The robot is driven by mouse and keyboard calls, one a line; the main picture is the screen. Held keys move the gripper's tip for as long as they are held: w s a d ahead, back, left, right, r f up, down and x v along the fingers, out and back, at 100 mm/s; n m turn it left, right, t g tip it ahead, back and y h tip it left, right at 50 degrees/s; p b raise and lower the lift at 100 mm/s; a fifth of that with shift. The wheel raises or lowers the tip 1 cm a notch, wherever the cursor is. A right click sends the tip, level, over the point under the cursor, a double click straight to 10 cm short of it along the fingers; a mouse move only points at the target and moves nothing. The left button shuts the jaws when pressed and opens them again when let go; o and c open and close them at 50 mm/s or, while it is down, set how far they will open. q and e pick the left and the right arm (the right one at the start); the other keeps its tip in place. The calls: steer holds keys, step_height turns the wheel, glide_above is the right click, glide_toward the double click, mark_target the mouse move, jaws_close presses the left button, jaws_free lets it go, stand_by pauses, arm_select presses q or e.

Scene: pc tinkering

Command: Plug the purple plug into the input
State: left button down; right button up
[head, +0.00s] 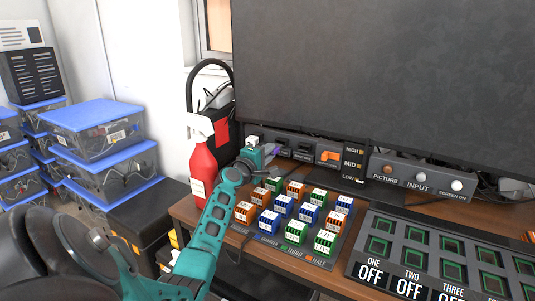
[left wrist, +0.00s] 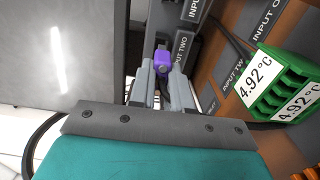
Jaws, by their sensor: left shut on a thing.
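My left gripper (head: 264,153) is at the left end of the grey input panel (head: 328,155), below the big dark screen. In the left wrist view its two grey fingers (left wrist: 164,72) are shut on the purple plug (left wrist: 163,59). My right gripper is not in view.
A rack of green, blue and orange blocks (head: 294,225) stands on the wooden desk just right of my left arm. A red spray bottle (head: 203,165) stands close on the left. An ON/OFF switch board (head: 398,256) is at the right. Blue-lidded boxes (head: 100,120) are stacked at the left.

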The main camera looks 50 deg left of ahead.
arm_select(q)
steer(key=shift+b+x, duration=1.3)
steer(key=shift+x, duration=0.45)
steer(key=c, duration=1)
jaws_free()
steer(key=shift+w, duration=0.1)
steer(key=p+v, duration=0.2)
steer(key=shift+s+d+r, duration=0.1)
steer(key=shift+s, duration=0.25)
steer(key=shift+p+v, duration=0.55)
steer(key=shift+v, duration=0.65)
steer(key=p+v, duration=0.2)
steer(key=v, duration=1.1)
